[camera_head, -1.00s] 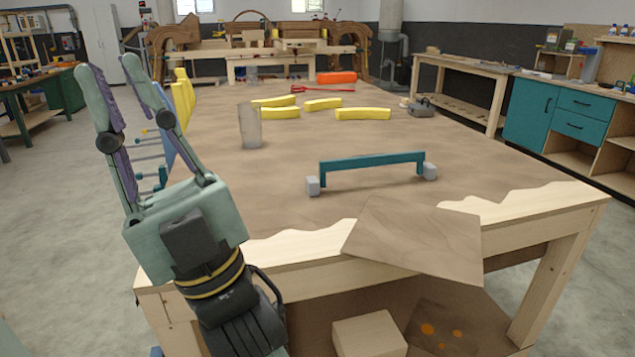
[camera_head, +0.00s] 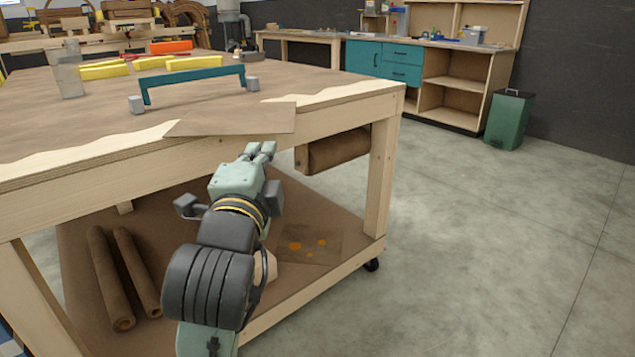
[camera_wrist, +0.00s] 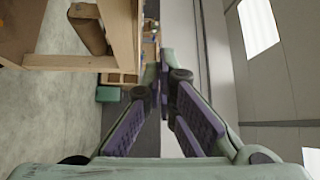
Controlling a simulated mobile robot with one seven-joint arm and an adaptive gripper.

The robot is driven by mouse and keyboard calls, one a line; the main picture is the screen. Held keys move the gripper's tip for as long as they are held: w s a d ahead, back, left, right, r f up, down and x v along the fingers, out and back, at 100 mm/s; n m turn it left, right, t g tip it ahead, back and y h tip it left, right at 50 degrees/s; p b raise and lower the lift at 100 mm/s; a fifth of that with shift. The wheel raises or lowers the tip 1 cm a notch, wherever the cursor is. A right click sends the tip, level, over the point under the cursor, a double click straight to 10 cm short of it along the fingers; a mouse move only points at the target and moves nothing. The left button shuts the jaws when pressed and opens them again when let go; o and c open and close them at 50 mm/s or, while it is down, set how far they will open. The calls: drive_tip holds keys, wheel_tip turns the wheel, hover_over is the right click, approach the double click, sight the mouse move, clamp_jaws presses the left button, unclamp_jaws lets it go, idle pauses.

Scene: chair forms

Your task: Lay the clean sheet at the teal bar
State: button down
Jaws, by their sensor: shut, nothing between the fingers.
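A plain brown sheet (camera_head: 235,120) lies at the front edge of the workbench top, in front of the teal bar (camera_head: 195,80). Another brown sheet with orange spots (camera_head: 305,245) lies on the lower shelf. My gripper (camera_head: 261,148) is shut and empty, seen in front of the bench's front rail and just below the plain sheet in the picture.
A brown roll (camera_head: 340,150) hangs under the bench top at right. Two rolls (camera_head: 120,275) lie on the lower shelf, and a wooden block (camera_head: 266,268) is partly hidden by my arm.

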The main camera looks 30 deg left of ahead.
drive_tip(key=w+a+f+p, duration=0.1)
drive_tip(key=w+a+p, duration=0.2)
drive_tip(key=w+p, duration=0.2)
drive_tip(key=w+a+f+m+h+p, duration=0.1)
drive_tip(key=w+a+f+p, duration=0.1)
drive_tip(key=w+p, duration=0.3)
drive_tip(key=shift+w+a+g, duration=0.4)
drive_tip(key=shift+w+a, duration=0.05)
drive_tip(key=shift+w, duration=0.25)
